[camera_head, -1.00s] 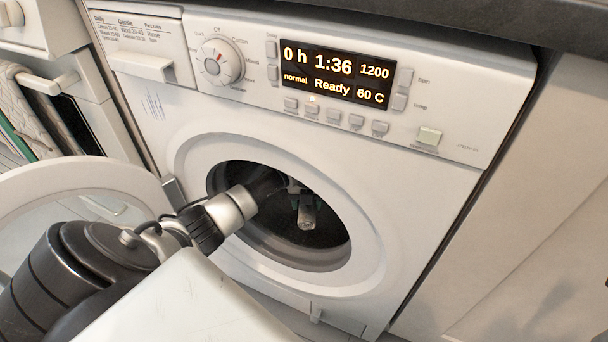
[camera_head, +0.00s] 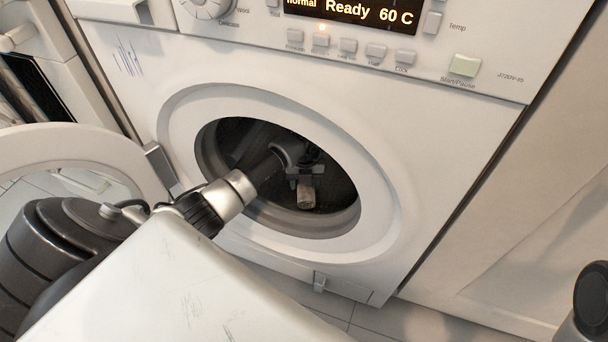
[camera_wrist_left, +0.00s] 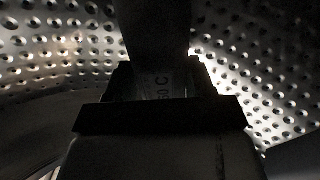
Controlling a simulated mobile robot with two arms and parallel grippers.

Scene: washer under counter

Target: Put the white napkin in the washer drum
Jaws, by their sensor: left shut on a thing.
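The washer drum (camera_head: 240,135) is seen through the open round port of the white washer. My left arm reaches in through the port. My left gripper (camera_head: 304,180) is inside the drum, shut on a small pale thing, which I take to be the white napkin (camera_head: 306,198). It hangs below the jaws. In the left wrist view the gripper (camera_wrist_left: 158,85) is dark against the dotted metal wall of the drum. A dark shape stands at its jaws; the napkin's outline is hard to tell there. My right gripper is not seen.
The open washer door (camera_head: 75,150) stands to the left of the port. Buttons and a lit display (camera_head: 350,12) are above. Tiled floor (camera_head: 370,320) shows below.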

